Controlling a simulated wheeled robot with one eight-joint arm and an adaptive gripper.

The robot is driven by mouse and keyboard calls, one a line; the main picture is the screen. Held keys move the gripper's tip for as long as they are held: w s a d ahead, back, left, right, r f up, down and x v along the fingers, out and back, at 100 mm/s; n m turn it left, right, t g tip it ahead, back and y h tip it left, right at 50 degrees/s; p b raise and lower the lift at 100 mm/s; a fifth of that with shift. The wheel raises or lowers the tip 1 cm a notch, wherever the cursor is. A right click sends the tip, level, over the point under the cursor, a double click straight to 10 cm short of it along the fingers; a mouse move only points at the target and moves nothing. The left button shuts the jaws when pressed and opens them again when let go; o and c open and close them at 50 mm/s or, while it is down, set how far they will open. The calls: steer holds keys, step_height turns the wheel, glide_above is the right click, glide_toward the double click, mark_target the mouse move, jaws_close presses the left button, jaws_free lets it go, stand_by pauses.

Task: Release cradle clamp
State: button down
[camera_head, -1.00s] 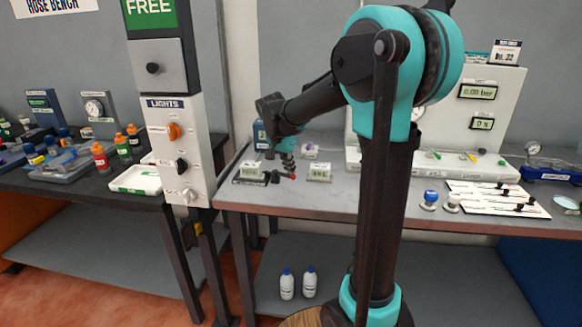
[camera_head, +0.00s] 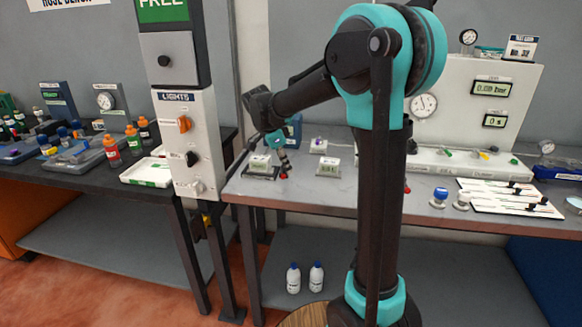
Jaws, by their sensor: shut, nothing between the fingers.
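A small dark-based stand with a pale lit display (camera_head: 260,164) sits at the left end of the grey bench; it may be the cradle, but its clamp is too small to make out. My gripper (camera_head: 284,166) points down just right of this stand, with its fingers together and nothing seen between them. A small red knob (camera_head: 284,176) shows right at the fingertips. I cannot tell whether the fingers touch it. My wrist partly covers the area behind the stand.
A second display block (camera_head: 328,167) stands to the right on the bench. A LIGHTS post (camera_head: 188,138) rises left of the bench edge. A white test panel (camera_head: 470,105) stands at the back right. Blue and white knobs (camera_head: 440,197) sit near the front edge. My arm column hides the bench middle.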

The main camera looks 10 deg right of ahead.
steer(key=shift+a, duration=0.65)
steer(key=shift+d, duration=0.15)
